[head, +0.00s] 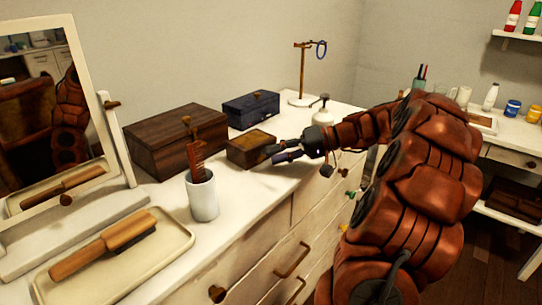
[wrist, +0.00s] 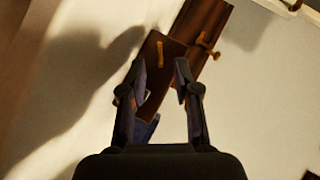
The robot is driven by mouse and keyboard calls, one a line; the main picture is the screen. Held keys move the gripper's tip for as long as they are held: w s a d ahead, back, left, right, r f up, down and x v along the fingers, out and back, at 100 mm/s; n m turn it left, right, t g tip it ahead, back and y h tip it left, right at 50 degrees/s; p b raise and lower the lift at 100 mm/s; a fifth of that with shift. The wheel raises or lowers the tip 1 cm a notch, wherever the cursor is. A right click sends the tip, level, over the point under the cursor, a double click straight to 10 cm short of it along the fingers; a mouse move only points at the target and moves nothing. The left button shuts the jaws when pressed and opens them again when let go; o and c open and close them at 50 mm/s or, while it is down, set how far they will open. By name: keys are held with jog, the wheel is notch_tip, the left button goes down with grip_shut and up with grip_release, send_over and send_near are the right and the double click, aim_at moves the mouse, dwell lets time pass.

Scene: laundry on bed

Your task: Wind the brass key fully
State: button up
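A small wooden box (head: 250,149) stands on the dresser, with a brass-coloured part by its right end. In the wrist view the brown box (wrist: 153,72) lies ahead of my fingers and carries an upright brass piece (wrist: 160,54), which looks like the key. A second brass piece (wrist: 207,45) shows farther right, by a larger brown box. My gripper (head: 276,151) is close to the small box's right end. In the wrist view my gripper (wrist: 161,66) is open, its fingertips apart, with the brass piece just beyond the gap. I cannot tell any contact.
A large wooden box (head: 176,143) and a dark blue box (head: 251,109) stand behind the small box. A white cup (head: 202,200) with a comb stands nearer. A tray (head: 172,254) holds a brush.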

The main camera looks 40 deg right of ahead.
jog(key=shift+x, duration=0.9)
grip_shut()
